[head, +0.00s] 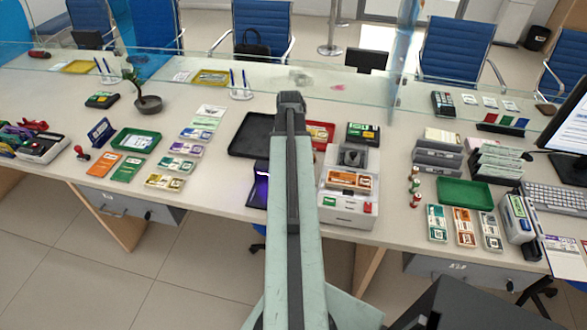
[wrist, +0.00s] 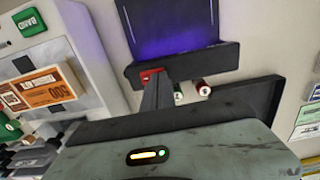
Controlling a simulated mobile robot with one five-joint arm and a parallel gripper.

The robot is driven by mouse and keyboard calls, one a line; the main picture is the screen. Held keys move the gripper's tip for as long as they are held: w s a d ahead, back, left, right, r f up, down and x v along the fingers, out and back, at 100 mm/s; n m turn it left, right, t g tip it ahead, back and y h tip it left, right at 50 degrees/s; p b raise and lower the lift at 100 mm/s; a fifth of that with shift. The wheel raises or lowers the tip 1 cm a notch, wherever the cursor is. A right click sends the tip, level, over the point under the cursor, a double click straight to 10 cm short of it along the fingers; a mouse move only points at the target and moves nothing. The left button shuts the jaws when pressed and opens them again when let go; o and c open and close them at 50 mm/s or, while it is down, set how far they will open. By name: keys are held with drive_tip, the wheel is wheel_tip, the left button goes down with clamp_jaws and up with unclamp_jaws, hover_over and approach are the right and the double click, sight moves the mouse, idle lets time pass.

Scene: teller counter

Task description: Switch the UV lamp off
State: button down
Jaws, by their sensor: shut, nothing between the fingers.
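The UV lamp (wrist: 180,62) is a dark hooded unit in the wrist view, with a violet glow (wrist: 170,38) on its base. In the head view the lamp (head: 257,186) shows just left of my arm, partly hidden by it, with a thin violet glow. A red switch (wrist: 149,76) sits on the hood's near edge. My gripper (wrist: 157,84) is shut and empty, its tip right at the red switch; I cannot tell whether they touch. In the head view my gripper (head: 290,98) shows from above and behind.
A note-counting machine (head: 346,212) with orange notes stands right of the lamp. A black tray (head: 247,146) lies behind the lamp. Glass screens (head: 200,70) run along the counter's back. Stacked note bundles (head: 174,164) lie to the left.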

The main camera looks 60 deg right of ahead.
drive_tip(key=shift+f+b, duration=0.3)
drive_tip(key=shift+f, duration=0.1)
drive_tip(key=shift+r, duration=0.15)
wheel_tip(320, 180, up, 7)
drive_tip(key=p, duration=0.7)
